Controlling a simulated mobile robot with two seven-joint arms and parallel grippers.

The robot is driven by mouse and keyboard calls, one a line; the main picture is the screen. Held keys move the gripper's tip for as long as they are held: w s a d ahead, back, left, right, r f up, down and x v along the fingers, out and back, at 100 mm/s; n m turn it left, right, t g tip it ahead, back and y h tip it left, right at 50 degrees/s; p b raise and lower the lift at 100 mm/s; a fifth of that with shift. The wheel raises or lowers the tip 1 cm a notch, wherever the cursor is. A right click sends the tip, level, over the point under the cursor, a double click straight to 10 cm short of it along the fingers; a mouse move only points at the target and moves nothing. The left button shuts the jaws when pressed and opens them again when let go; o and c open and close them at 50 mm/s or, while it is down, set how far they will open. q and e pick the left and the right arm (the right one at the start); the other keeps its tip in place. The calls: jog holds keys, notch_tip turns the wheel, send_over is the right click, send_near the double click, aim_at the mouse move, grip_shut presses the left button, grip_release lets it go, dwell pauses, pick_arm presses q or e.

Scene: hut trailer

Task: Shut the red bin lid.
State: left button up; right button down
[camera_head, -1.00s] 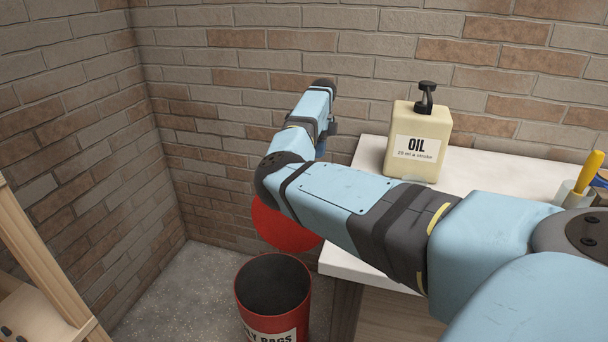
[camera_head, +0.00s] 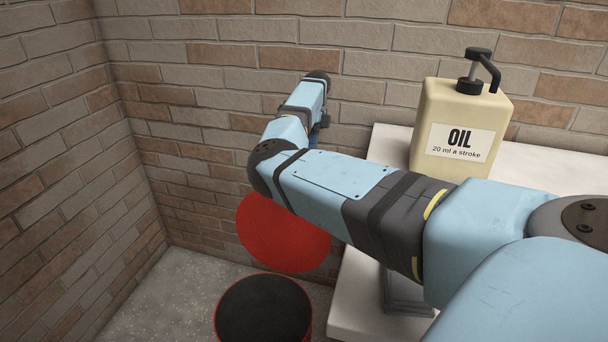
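The red bin (camera_head: 220,334) stands on the floor at the bottom of the view, cut off by the lower edge. Its mouth is open and its inside is dark. The round red lid (camera_head: 285,242) stands raised behind the mouth, on the wall side. My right arm comes in from the right and crosses in front of the lid's upper edge. Its wrist end is up by the brick wall, beyond the lid. The fingers of my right gripper are hidden behind the arm. I cannot tell whether the arm touches the lid. My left gripper is not in view.
A white-topped table (camera_head: 547,163) stands right of the bin, partly under my arm. A cream oil bottle (camera_head: 465,120) with a black pump stands on it. Brick walls meet in a corner at the left and back. The speckled floor (camera_head: 170,295) left of the bin is clear.

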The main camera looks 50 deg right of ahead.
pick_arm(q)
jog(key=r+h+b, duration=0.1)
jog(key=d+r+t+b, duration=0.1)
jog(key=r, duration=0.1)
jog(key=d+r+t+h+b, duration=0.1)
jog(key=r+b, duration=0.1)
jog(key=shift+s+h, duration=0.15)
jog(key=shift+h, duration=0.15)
pick_arm(e)
jog(key=s+a+f, duration=0.3)
jog(key=a+f, duration=0.3)
jog(key=f, duration=0.3)
jog(key=shift+s+a, duration=0.25)
jog(key=shift+a, duration=0.15)
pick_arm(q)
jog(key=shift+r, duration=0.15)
